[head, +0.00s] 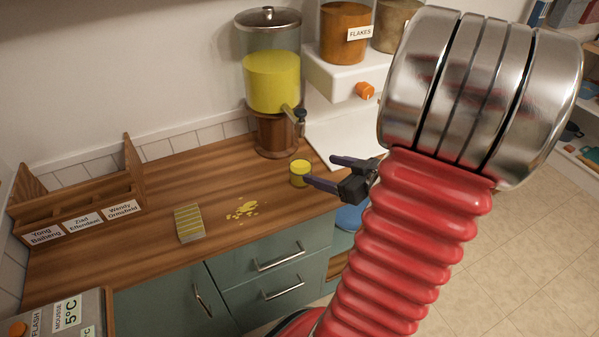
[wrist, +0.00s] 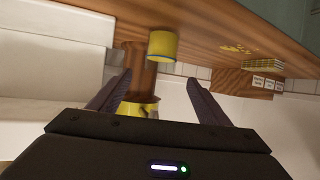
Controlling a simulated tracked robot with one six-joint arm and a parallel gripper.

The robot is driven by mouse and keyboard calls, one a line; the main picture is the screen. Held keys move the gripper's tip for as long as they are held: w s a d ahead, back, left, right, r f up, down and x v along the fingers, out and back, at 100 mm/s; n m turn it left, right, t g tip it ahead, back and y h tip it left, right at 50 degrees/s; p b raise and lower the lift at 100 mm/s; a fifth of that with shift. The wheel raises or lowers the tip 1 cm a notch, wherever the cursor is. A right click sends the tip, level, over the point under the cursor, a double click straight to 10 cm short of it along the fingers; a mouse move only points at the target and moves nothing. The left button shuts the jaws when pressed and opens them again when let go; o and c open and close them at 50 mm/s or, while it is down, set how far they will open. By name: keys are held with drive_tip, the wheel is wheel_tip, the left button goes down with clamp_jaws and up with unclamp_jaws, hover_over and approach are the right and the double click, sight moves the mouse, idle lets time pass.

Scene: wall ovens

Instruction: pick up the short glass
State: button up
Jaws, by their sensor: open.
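The short glass (head: 299,173) stands upright on the wooden counter, in front of the juice dispenser's base, and looks filled with something yellow. It also shows in the wrist view (wrist: 163,45), upside down in that picture, ahead of my fingers and roughly between them. My gripper (head: 320,171) is open and empty, just right of the glass in the head view, with its dark fingers pointing left toward it. One fingertip appears close to the glass; I cannot tell whether it touches.
A tall dispenser of yellow liquid (head: 271,80) with a tap stands behind the glass. A white flakes dispenser (head: 345,80) is at its right. Yellow crumbs (head: 243,210) and a striped sponge-like block (head: 189,223) lie on the counter (head: 150,255). A wooden label rack (head: 85,205) is at left.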

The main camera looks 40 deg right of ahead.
sight(294, 160)
drive_tip(key=shift+w, duration=0.15)
drive_tip(key=x, duration=0.8)
drive_tip(key=shift+a, duration=0.15)
drive_tip(key=shift+w+f, duration=0.15)
drive_tip(key=shift+w, duration=0.1)
drive_tip(key=shift+x, duration=2.55)
drive_tip(key=shift+f, duration=0.1)
drive_tip(key=c, duration=1.4)
drive_tip(key=shift+r, duration=0.3)
